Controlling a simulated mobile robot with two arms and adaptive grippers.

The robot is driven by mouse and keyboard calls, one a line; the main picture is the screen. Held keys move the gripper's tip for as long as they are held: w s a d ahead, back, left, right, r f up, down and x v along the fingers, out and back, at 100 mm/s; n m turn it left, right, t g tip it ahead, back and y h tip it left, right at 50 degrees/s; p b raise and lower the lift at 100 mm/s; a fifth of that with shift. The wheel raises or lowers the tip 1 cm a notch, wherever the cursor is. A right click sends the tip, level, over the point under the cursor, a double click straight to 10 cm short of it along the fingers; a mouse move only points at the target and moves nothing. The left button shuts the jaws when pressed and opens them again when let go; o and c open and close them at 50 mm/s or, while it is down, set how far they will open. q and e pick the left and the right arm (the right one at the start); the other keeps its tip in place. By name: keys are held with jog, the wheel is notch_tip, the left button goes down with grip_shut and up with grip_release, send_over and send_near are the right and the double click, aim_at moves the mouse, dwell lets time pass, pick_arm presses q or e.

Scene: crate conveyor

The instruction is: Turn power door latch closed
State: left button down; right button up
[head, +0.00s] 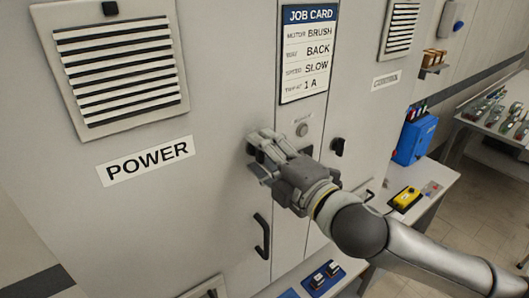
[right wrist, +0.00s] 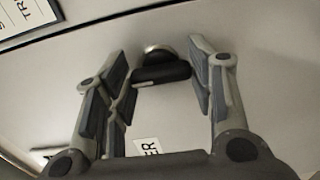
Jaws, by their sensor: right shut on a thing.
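The power door (head: 110,225) is a pale grey cabinet door with a vent and a POWER label (head: 147,161). My right gripper (head: 262,148) is at its right side, over the latch, and hides most of the latch in the head view. In the right wrist view the latch (right wrist: 162,74) is a black bar on a round metal base, lying crosswise between the two fingers. My right gripper is shut on the latch there. A black door handle (head: 261,236) is below the gripper. My left gripper is not in view.
A job card (head: 307,52) hangs above the gripper, with a round lock (head: 302,129) below it. Another black latch (head: 338,147) is on the control door to the right.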

dwell(0.3)
jog(key=o, duration=1)
jog(key=v, duration=0.7)
jog(key=shift+s+d, duration=0.15)
jog(key=shift+s, duration=0.1)
